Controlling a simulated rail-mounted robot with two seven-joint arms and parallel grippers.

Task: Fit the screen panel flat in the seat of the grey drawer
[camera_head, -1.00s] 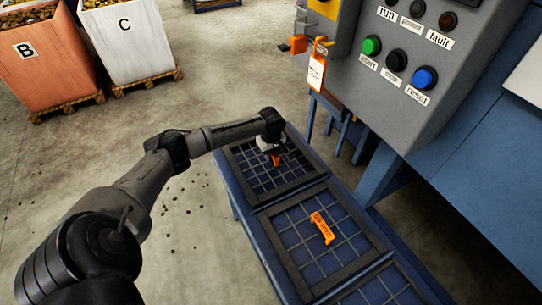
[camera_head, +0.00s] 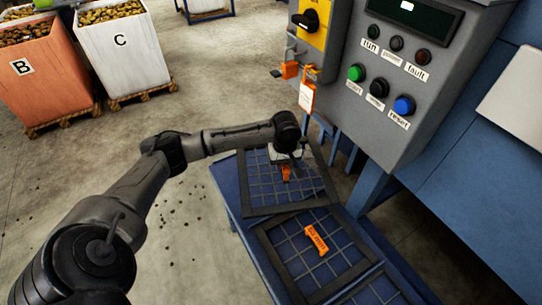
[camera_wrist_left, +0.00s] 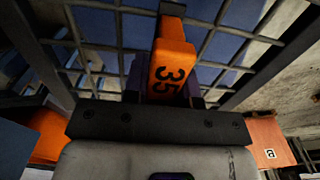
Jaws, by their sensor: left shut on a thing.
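A screen panel (camera_head: 247,210), a dark square frame with a wire grid, hangs slightly tilted above the far end of the blue bench in the head view. My left gripper (camera_head: 286,169) is shut on its orange handle. In the left wrist view the handle (camera_wrist_left: 173,70) is marked 35, and the panel's grid (camera_wrist_left: 100,48) lies behind it. The gripper's body hides part of the panel. I cannot make out the grey drawer or its seat in either view. My right gripper is in neither view.
A second screen panel (camera_head: 262,231) with an orange handle lies on the blue bench (camera_head: 226,184), with part of another nearer. A grey control box (camera_head: 388,125) with buttons stands right of the bench. Crates B (camera_head: 40,88) and C (camera_head: 120,62) stand far left.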

